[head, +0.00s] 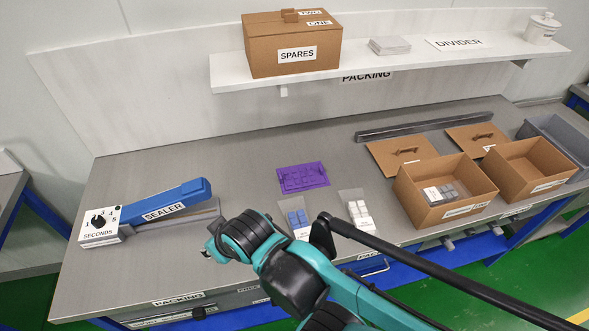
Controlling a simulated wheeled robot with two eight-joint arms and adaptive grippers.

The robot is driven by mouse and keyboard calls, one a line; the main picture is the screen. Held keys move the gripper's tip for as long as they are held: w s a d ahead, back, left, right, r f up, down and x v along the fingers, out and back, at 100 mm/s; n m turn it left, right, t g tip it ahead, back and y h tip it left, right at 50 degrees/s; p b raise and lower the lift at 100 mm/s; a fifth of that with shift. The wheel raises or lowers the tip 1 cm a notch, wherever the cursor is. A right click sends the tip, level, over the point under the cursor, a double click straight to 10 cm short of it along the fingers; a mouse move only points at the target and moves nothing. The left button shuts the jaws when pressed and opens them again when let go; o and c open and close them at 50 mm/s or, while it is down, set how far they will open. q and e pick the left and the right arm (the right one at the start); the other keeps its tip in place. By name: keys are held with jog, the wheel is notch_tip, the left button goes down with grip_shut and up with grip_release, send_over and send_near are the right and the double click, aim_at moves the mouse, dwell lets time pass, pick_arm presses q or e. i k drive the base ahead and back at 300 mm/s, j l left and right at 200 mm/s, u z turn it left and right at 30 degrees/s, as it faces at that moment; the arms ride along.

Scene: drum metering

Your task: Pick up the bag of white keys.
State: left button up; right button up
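The bag of white keys (358,210) lies on the grey bench near its front edge, right of centre in the head view. It is a clear bag with several white keys, and a black bar of my arm passes close to its lower edge. My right arm reaches in from the lower right. Its far end (209,252) points left, well left of the bag, and its fingers are mostly hidden. I cannot tell whether they are open. My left gripper is not in view.
A bag of blue keys (297,218) lies left of the white one, partly behind my arm. A purple tray (303,177) lies behind them. Open cardboard boxes (435,212) stand right, their lids behind. A blue sealer (160,205) stands left. Bench between sealer and tray is clear.

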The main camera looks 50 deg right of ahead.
aim_at(359, 215)
jog(key=z, duration=2.45)
jog(key=i+l+u, duration=0.2)
jog(key=l, duration=0.15)
jog(key=i+l+u, duration=0.1)
jog(key=l+u, duration=0.15)
jog(key=l, duration=0.15)
jog(key=i+l+u, duration=0.2)
jog(key=l, duration=0.2)
jog(key=l+u, duration=0.2)
jog(key=l, duration=0.2)
